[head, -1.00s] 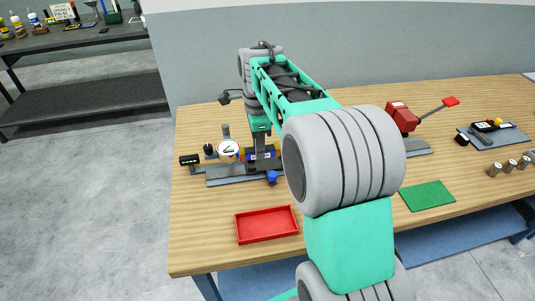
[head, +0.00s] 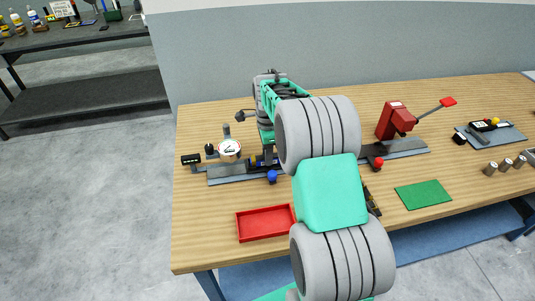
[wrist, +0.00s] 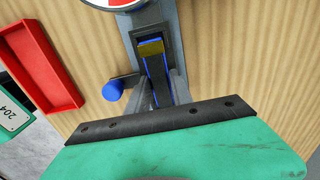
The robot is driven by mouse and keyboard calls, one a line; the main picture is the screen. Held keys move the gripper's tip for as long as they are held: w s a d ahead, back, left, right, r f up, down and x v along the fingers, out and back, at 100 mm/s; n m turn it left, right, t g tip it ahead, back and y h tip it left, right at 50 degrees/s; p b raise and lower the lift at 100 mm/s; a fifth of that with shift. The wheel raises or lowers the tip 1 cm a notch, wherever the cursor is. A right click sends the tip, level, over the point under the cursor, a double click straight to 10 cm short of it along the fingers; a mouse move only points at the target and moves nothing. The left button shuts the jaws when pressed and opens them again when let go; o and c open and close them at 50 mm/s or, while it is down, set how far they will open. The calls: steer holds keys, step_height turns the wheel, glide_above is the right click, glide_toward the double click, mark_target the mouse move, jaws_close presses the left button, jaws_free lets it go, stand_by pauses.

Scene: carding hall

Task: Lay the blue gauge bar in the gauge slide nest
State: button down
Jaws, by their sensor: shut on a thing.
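The blue gauge bar (wrist: 158,80) is dark with blue edges and a yellow end. My gripper (wrist: 164,88) is shut on it in the wrist view, with a finger on either side. The bar's far end lies at the dark-walled gauge slide nest (wrist: 168,36); I cannot tell whether it is fully seated. In the head view, my gripper (head: 268,158) is low over the grey slide rail (head: 228,176), and my arm hides most of the bar and nest. A white dial gauge (head: 229,149) stands just left of the nest.
A blue knob (head: 273,176) sticks out at the rail's front, close beside my gripper. A red tray (head: 265,223) lies in front. To the right are a red lever press (head: 391,121), a red knob (head: 377,163) and a green mat (head: 423,194).

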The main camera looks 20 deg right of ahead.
steer(key=shift+f, duration=0.2)
steer(key=c, duration=1.1)
jaws_free()
steer(key=shift+r, duration=0.1)
